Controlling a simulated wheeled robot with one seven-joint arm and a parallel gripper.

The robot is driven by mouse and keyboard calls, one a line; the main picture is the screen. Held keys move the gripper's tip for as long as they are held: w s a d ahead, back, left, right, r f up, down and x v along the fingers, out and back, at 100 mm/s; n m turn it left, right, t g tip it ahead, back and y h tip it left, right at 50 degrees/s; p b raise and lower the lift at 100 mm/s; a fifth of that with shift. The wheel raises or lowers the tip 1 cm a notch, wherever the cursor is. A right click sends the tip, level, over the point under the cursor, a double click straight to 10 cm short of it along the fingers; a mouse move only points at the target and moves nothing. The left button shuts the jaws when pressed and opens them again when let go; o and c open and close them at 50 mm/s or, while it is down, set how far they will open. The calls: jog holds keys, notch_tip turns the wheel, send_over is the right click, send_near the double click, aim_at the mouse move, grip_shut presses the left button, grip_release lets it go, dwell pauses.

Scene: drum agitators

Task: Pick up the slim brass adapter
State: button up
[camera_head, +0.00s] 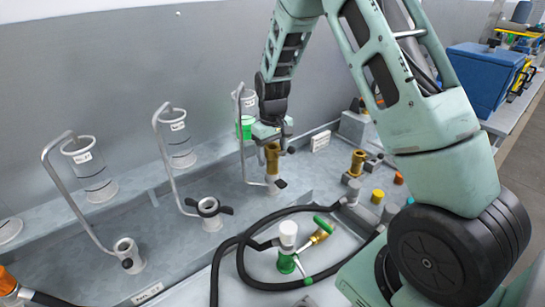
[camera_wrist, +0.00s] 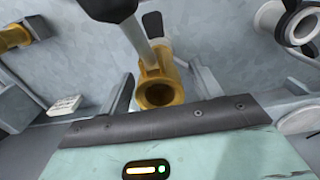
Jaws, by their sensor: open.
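A brass adapter (camera_head: 272,157) stands upright on a pale fitting with a dark lever, below my gripper (camera_head: 270,138). In the wrist view, this adapter (camera_wrist: 160,92) shows its round open mouth between the two fingers of my gripper (camera_wrist: 163,92). The fingers are apart, one on each side, with visible gaps, so they are not closed on it. I cannot tell for certain which is slimmer.
Other pipes with clear cups (camera_head: 90,170) stand left. A black hose (camera_head: 240,260) and a green-and-white valve (camera_head: 287,240) lie in front. A blue box (camera_head: 485,75) is at the right.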

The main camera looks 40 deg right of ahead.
jog(key=shift+f, duration=1.15)
jog(key=c, duration=1.2)
jog(key=shift+o, duration=0.2)
jog(key=shift+r, duration=0.1)
notch_tip(320, 180, up, 10)
jog(key=b, duration=0.2)
jog(key=shift+b, duration=0.4)
